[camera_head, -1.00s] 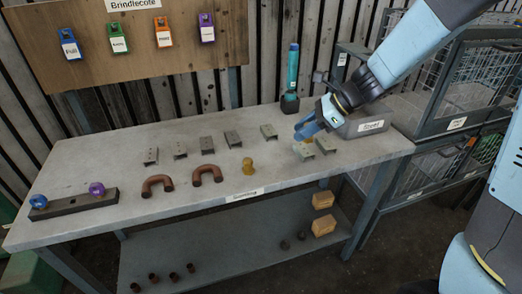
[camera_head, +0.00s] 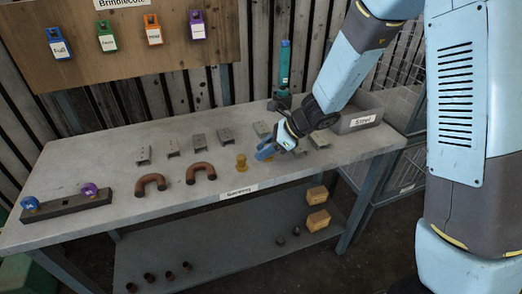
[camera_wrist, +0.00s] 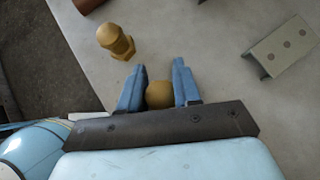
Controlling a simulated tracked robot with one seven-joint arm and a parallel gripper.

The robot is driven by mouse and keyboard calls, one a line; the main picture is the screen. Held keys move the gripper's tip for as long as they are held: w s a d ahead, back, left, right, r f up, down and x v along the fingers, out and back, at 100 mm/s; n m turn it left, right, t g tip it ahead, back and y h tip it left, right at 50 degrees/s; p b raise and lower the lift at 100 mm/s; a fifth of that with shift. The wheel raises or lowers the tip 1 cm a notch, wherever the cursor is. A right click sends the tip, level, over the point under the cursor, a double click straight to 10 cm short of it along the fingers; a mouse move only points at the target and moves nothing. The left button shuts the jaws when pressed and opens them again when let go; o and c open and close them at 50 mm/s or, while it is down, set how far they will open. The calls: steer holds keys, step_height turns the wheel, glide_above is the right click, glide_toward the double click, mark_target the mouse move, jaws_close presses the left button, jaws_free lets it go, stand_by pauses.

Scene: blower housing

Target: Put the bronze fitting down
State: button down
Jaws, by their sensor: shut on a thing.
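My gripper (camera_head: 265,153) is over the right half of the grey bench, close to the right of a bronze fitting (camera_head: 241,162) standing upright near the front edge. In the wrist view, the blue fingers (camera_wrist: 157,76) are shut on a rounded bronze fitting (camera_wrist: 159,95). Most of the held fitting is hidden by the gripper, and I cannot tell whether it touches the bench. The other bronze fitting (camera_wrist: 115,41) stands apart, beyond the left finger.
Two copper U-bends (camera_head: 201,173) lie left of the standing fitting. Several grey brackets (camera_head: 198,143) line the bench (camera_head: 110,213) behind. A bracket (camera_wrist: 283,46) is right of my fingers. A grey bin marked "Steel" (camera_head: 359,119) and a teal-handled tool (camera_head: 284,65) are at the back right.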

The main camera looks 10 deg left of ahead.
steer(key=shift+f, duration=0.25)
steer(key=c, duration=0.8)
jaws_free()
